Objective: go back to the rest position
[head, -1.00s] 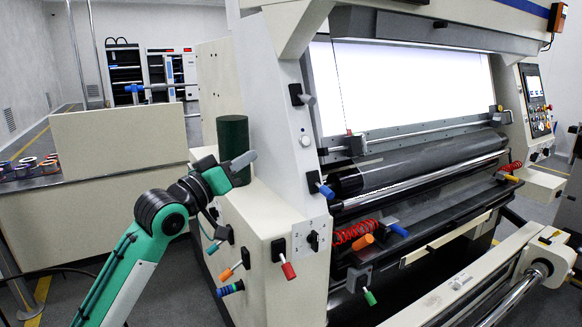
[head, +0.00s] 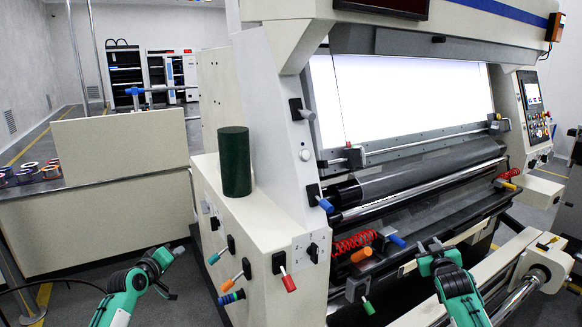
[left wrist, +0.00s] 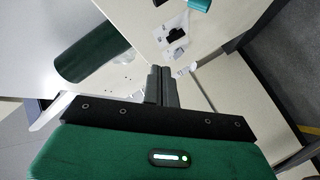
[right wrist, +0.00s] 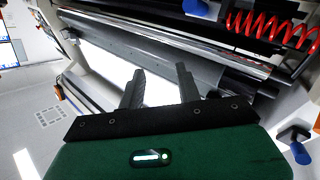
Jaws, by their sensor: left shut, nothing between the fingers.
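My left gripper (head: 180,250) hangs low in front of the machine's left side cabinet, clear of its knobs. In the left wrist view its two fingers (left wrist: 162,84) are together with nothing between them. My right gripper (head: 432,243) is in front of the machine's lower rollers, at the right of the head view. In the right wrist view its two fingers (right wrist: 159,84) stand apart with nothing between them. A dark green cylinder (head: 235,162) stands upright on the cabinet's top, apart from both grippers; it also shows in the left wrist view (left wrist: 90,50).
The inspection machine has a lit white panel (head: 410,95), a dark roller (head: 430,172) and red coiled hoses (head: 354,243). Coloured-handled levers (head: 288,281) stick out of the cabinet front. A counter (head: 110,145) with several rolls stands at the left. Open floor lies between counter and cabinet.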

